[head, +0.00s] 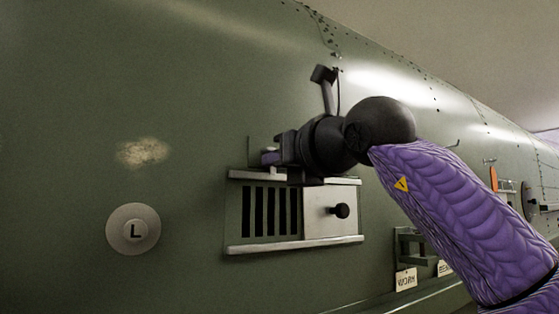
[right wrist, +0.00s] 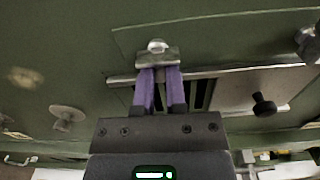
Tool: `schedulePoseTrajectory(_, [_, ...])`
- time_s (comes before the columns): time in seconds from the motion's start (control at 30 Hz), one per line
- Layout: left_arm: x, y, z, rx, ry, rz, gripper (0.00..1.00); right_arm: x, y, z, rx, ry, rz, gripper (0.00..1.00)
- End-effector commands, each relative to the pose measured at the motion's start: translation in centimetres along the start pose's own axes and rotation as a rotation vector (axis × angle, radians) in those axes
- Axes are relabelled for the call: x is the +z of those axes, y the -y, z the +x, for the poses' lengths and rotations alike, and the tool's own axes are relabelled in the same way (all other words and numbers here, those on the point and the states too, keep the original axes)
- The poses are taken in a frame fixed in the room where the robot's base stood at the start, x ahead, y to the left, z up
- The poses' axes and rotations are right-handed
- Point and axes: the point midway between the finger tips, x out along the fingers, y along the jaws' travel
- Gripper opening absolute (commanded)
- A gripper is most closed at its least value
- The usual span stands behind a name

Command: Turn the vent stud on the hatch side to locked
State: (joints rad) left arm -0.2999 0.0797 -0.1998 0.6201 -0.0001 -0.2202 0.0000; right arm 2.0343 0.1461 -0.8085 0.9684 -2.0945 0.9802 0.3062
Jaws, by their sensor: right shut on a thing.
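The vent stud (right wrist: 157,58) shows in the right wrist view as a bright metal head with a flat crossbar, just beyond the vent's rail. The crossbar lies about parallel to the rail. My right gripper (right wrist: 160,72) has its purple fingers shut on this crossbar. In the head view the right gripper (head: 270,158) is against the hull at the vent's top edge and hides the stud. The slotted vent (head: 270,212) has a pale sliding cover (head: 318,214) with a black knob (head: 340,211) over its right part. I see no lock marking. My left gripper is not in view.
Another metal fitting (right wrist: 308,42) shows at the right in the wrist view. A bracket with a tag (head: 406,279) is below right.

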Motion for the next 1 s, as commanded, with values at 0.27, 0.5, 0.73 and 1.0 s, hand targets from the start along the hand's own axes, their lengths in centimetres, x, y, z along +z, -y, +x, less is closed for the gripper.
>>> schedulePoseTrajectory(0.27, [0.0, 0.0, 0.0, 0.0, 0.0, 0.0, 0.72, -0.2, 0.0, 0.1, 0.0, -0.007, 0.002, 0.19])
schedulePoseTrajectory(0.5, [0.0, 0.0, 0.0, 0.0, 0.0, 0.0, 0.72, -0.1, 0.0, 0.0, 0.0, -0.003, 0.001, 0.5])
schedulePoseTrajectory(0.73, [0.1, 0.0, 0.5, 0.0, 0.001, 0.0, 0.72, -0.2, 0.1, -0.5, -0.001, 0.0, 0.0, 0.5])
schedulePoseTrajectory(1.0, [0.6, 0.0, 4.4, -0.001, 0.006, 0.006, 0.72, -0.6, 0.1, -6.9, -0.002, 0.002, -0.002, 0.5])
